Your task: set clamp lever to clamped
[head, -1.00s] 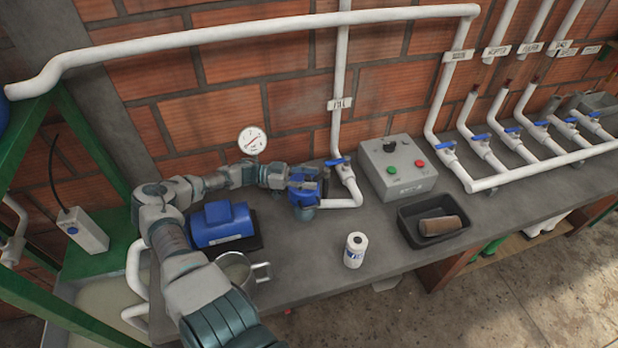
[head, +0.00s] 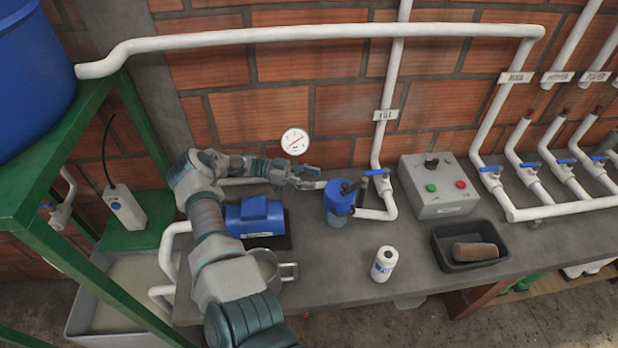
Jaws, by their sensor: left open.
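The blue-lidded canister (head: 339,198) stands on the grey bench, joined to the white pipe at its right. A small dark part (head: 347,187) shows on its lid; I cannot tell for sure whether this is the clamp lever or how it is set. My left gripper (head: 319,178) is open and empty, just left of the canister's lid and apart from it. My left arm reaches in from the bottom, over the bench's left part. My right gripper is not in view.
A blue pump (head: 255,217) and a steel pot (head: 266,268) are close by my left arm. A pressure gauge (head: 295,141) stands behind the gripper. A white bottle (head: 384,264), a grey control box (head: 438,186) and a black tray (head: 470,263) are to the right.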

